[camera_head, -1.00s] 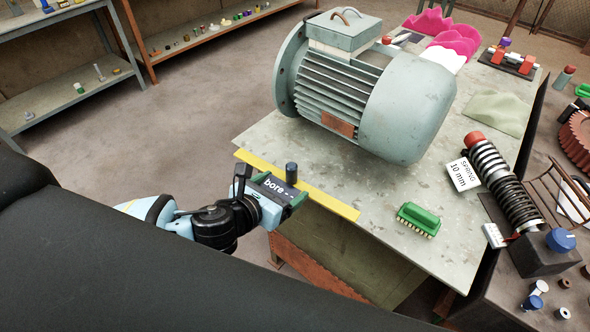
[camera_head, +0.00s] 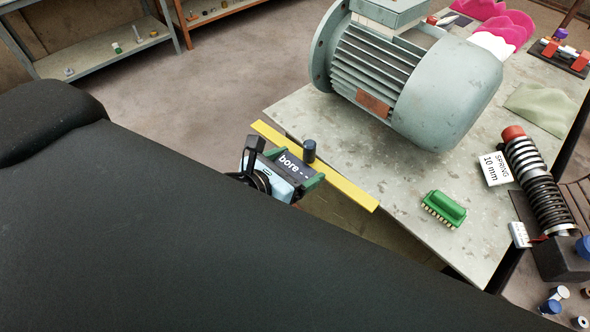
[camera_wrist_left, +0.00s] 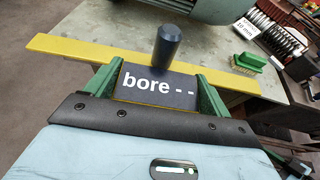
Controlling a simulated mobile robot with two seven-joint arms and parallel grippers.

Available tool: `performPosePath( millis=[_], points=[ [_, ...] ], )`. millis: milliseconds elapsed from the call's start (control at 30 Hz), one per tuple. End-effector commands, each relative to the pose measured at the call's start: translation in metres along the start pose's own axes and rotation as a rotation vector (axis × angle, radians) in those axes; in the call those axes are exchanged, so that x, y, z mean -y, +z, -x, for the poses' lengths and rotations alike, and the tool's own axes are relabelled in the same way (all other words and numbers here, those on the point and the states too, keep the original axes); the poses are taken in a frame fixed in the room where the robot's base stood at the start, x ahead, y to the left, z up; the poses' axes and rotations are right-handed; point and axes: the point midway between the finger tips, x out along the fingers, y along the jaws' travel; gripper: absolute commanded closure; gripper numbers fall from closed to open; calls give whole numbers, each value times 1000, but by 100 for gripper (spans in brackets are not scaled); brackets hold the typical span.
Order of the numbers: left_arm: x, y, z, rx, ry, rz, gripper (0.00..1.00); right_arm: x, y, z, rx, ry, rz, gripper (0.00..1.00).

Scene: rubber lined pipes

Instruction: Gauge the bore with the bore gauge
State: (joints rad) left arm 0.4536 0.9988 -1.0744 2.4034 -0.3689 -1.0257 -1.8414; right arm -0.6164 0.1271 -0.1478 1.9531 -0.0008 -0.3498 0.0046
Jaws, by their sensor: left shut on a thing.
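The bore gauge (camera_head: 291,166) is a dark block reading "bore - -" with a dark cylindrical probe (camera_head: 309,150) at its far end. My left gripper (camera_head: 296,170) has green fingers on both sides of the block and is shut on it. In the left wrist view the gauge (camera_wrist_left: 155,87) sits between the green fingers, with its probe pointing away over a yellow strip (camera_wrist_left: 80,48). The strip lies along the near edge of the table. I cannot tell whether the gauge touches it. No pipe bore is clearly visible. My right gripper is not in view.
A large grey-green motor (camera_head: 420,85) stands on the table (camera_head: 400,185). A green brush (camera_head: 443,209) lies near the right edge. A spring unit (camera_head: 540,185) with a "SPRING 10 mm" card (camera_head: 494,168) stands further right. Shelves (camera_head: 90,55) are at the back left.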

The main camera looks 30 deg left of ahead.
Motion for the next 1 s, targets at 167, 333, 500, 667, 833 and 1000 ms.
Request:
performPosePath(
  millis=[167,333,500,667,833,1000],
  points=[
    [0,13,5,4,0,-1,50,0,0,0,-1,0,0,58],
    [0,21,8,3,0,0,50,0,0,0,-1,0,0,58],
    [0,23,10,1,0,0,50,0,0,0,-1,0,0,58],
    [0,23,10,2,0,-1,50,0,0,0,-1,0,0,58],
    [-3,34,0,17,27,7,50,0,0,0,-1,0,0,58],
    [-18,63,-25,36,124,40,50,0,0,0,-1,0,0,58]
  ],
)
